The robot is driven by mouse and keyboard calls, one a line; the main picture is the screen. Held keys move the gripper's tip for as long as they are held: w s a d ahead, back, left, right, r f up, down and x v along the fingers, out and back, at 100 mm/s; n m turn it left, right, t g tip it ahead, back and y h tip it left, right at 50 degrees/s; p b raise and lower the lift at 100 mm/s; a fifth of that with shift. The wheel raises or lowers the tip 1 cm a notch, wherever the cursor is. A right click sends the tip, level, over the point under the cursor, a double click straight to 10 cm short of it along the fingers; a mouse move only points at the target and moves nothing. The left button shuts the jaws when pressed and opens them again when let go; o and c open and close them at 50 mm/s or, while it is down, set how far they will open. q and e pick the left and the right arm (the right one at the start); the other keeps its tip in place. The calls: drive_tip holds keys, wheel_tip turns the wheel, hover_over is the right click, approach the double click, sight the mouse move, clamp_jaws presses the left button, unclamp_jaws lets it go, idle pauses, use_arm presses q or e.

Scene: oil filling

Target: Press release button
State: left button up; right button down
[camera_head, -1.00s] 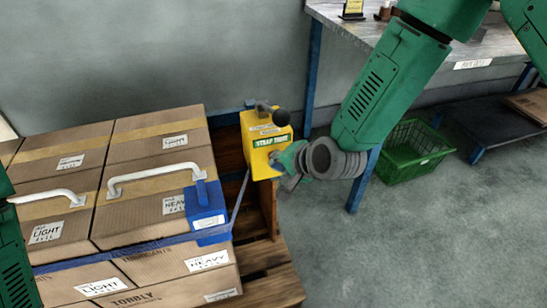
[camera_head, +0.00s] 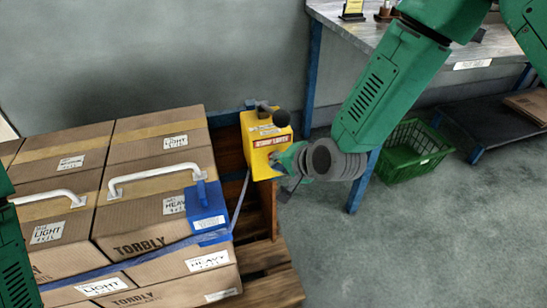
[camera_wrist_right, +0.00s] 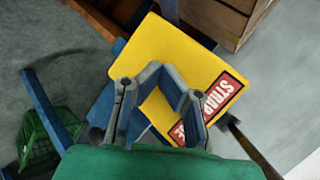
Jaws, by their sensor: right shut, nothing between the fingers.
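A yellow strap-release box (camera_head: 262,160) with a red label (camera_head: 282,138) stands at the back edge of the pallet, a dark lever with a round black knob (camera_head: 282,118) on top. My right gripper (camera_head: 288,172) is at its right side. In the right wrist view, the gripper (camera_wrist_right: 155,70) is shut and empty, its fingertips against or very near the yellow box face (camera_wrist_right: 182,55). The release button cannot be made out; the gripper may cover it. My left gripper is out of view.
Cardboard boxes (camera_head: 140,150) with white handles (camera_head: 150,178) fill the wooden pallet (camera_head: 275,290). A workbench (camera_head: 360,30) stands behind my right arm. A green crate (camera_head: 415,150) sits on the floor.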

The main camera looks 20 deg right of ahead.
drive_tip(key=shift+s, duration=0.6)
drive_tip(key=shift+s+d+p, duration=0.15)
drive_tip(key=shift+s+p, duration=0.45)
drive_tip(key=shift+s, duration=1.95)
drive_tip(key=s+d+f+n+g+h+p, duration=0.1)
drive_tip(key=s+d+f+n+g+p, duration=0.1)
drive_tip(key=s, duration=0.6)
drive_tip(key=s+d+f+n+g+h+p, duration=0.1)
drive_tip(key=s+d+f+n+g+p, duration=0.1)
drive_tip(key=s+d+n, duration=0.3)
drive_tip(key=s+d+f+n+g+h+p, duration=0.2)
drive_tip(key=s+d, duration=0.4)
drive_tip(key=s, duration=0.7)
drive_tip(key=shift+d+f+n+g+p, duration=0.35)
drive_tip(key=shift+f+n+g+p, duration=0.25)
drive_tip(key=shift+n+g, duration=0.5)
drive_tip(key=shift+w, duration=0.15)
